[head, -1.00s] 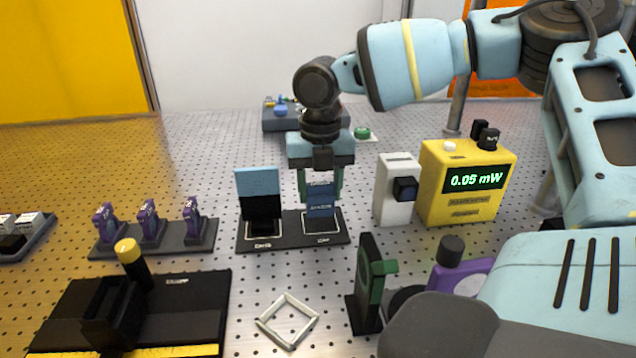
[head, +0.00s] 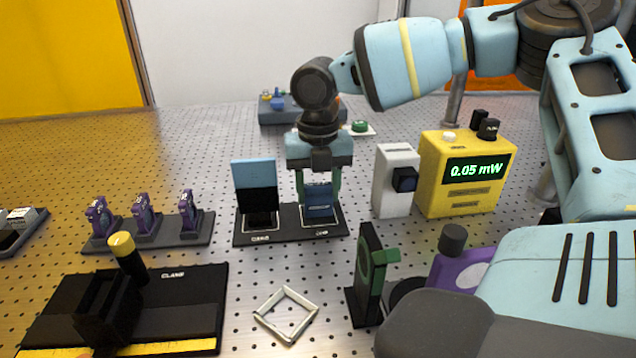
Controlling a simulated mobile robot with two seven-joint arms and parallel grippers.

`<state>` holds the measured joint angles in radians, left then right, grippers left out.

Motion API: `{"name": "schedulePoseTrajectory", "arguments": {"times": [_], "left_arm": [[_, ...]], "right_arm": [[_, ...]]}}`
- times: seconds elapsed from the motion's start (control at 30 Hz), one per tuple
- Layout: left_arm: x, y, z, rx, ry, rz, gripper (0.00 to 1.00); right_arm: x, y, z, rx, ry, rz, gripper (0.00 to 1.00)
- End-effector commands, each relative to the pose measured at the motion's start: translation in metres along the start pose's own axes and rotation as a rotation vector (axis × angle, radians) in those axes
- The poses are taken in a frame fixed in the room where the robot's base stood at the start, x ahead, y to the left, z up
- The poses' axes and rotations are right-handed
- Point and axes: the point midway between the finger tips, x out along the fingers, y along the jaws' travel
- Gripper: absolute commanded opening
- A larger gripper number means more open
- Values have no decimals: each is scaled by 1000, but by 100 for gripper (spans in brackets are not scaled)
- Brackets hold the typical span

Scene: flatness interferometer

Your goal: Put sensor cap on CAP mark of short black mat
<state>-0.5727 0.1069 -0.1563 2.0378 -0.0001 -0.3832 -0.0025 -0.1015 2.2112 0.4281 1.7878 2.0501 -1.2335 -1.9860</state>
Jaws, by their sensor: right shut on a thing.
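The short black mat (head: 290,238) lies mid-table with two white outlined marks, one at its left and the CAP mark at its right. My right gripper (head: 319,192) points straight down over the right mark. It is shut on the blue sensor cap (head: 319,204), whose lower end is at or just above the mark; I cannot tell if it touches. A blue and black card-like piece (head: 257,192) stands upright on the left mark. My left gripper is not in view.
A white block with a black knob (head: 393,182) and a yellow power meter (head: 460,190) stand to the right. A purple-part rack (head: 165,239) is left. A black clamp base (head: 190,310), a square frame (head: 286,314) and a green-black holder (head: 368,270) are in front.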

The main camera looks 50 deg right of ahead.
Motion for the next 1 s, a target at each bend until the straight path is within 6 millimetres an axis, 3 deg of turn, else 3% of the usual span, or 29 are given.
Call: {"name": "schedulePoseTrajectory", "arguments": {"times": [0.6, 0.63, 0.8, 1.0], "left_arm": [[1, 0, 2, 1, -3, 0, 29], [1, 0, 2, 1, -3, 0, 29], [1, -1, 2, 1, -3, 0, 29], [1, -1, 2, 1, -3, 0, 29]], "right_arm": [[7, 0, 0, 0, 0, 0, 32], [7, 0, 0, 0, 0, 1, 48], [6, 0, 0, 0, 0, 0, 70], [6, 0, 0, 0, 0, 0, 72]]}}
